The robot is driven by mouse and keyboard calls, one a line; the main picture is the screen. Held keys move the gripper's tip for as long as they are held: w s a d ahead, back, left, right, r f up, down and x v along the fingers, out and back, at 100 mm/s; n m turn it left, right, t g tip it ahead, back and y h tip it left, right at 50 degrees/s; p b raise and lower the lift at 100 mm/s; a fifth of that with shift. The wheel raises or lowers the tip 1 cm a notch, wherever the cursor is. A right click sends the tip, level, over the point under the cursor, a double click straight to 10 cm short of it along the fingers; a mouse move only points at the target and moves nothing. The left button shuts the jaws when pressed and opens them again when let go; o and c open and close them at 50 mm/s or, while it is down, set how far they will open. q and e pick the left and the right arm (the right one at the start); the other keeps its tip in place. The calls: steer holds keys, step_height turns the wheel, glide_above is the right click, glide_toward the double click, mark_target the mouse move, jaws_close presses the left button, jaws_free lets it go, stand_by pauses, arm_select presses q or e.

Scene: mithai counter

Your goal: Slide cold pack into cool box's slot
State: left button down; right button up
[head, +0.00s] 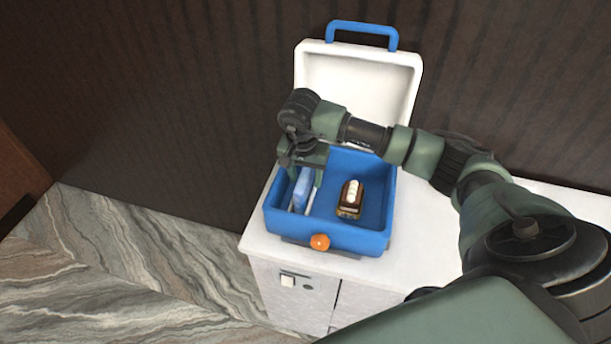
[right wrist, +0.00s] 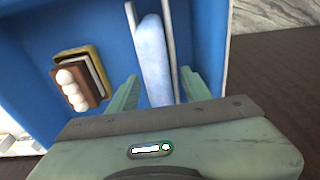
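The cold pack (head: 301,190) is a light blue slab standing on edge at the left side of the open blue cool box (head: 337,237). In the right wrist view the cold pack (right wrist: 153,62) stands between the two thin pale walls of the slot (right wrist: 169,38). How deep it sits is hard to tell. My right gripper (head: 302,173) is over the left part of the box. In the right wrist view its fingers (right wrist: 160,88) are apart, one on each side of the pack, with gaps between. My left gripper is not in view.
A brown sweet box with white sweets (head: 351,197) lies in the cool box's wider right compartment; it also shows in the wrist view (right wrist: 82,78). The white lid (head: 375,88) with a blue handle stands open behind. The box stands on a white counter (head: 260,235).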

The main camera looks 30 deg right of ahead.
steer(key=r, duration=0.2)
steer(key=r+b, duration=0.1)
steer(key=r, duration=0.1)
steer(key=r+b, duration=0.1)
steer(key=r, duration=0.1)
steer(key=shift+s+a+r, duration=0.25)
steer(key=shift+a, duration=0.1)
steer(key=shift+s+a+r, duration=0.1)
steer(key=shift+r, duration=0.5)
